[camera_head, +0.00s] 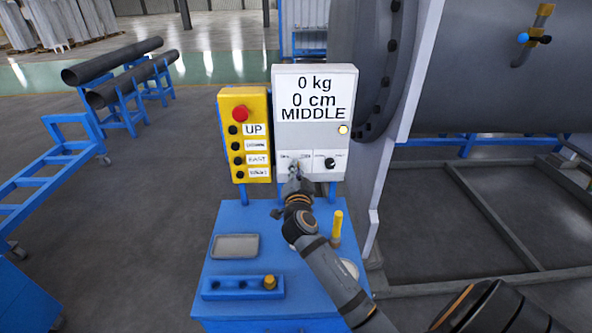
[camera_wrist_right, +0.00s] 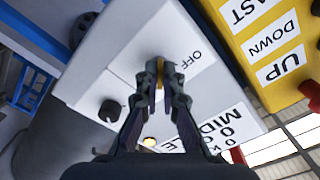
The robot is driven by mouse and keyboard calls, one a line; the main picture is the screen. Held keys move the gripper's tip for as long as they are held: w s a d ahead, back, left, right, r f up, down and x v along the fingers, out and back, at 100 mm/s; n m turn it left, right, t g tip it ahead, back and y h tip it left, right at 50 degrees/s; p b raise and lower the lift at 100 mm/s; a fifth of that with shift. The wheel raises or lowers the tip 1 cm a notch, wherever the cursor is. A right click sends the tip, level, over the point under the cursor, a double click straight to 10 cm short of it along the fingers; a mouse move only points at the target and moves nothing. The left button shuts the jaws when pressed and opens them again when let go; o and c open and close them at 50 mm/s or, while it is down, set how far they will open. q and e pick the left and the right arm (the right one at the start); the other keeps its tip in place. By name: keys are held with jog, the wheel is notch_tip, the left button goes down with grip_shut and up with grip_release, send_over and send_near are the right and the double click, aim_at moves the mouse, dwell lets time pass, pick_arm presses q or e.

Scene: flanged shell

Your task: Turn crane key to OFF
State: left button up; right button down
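The grey control box (camera_head: 314,110) stands on a blue cabinet, its display reading "0 kg", "0 cm" and "MIDDLE". The crane key (camera_wrist_right: 160,74) is low on its front, at a white label on which "OFF" can be read in the right wrist view. My right gripper (camera_head: 294,172) is at the key. In the wrist view its two fingertips (camera_wrist_right: 160,68) are close together on either side of the key, closed on it. The fingers hide most of the key, so its exact angle is hard to tell. My left gripper is not in view.
A yellow button box (camera_head: 245,134) with a red button stands left of the control box. A black knob (camera_head: 330,163) is right of the key. The blue cabinet (camera_head: 215,300) carries a grey tray (camera_head: 235,246) and a yellow-handled item (camera_head: 337,226). A large flanged shell (camera_head: 470,70) stands right.

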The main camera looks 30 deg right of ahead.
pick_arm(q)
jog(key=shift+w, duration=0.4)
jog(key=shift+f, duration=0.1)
pick_arm(e)
jog(key=shift+n, duration=0.3)
pick_arm(q)
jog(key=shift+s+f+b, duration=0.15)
jog(key=shift+b, duration=0.2)
pick_arm(e)
jog(key=n, duration=1.7)
jog(key=shift+n, duration=0.3)
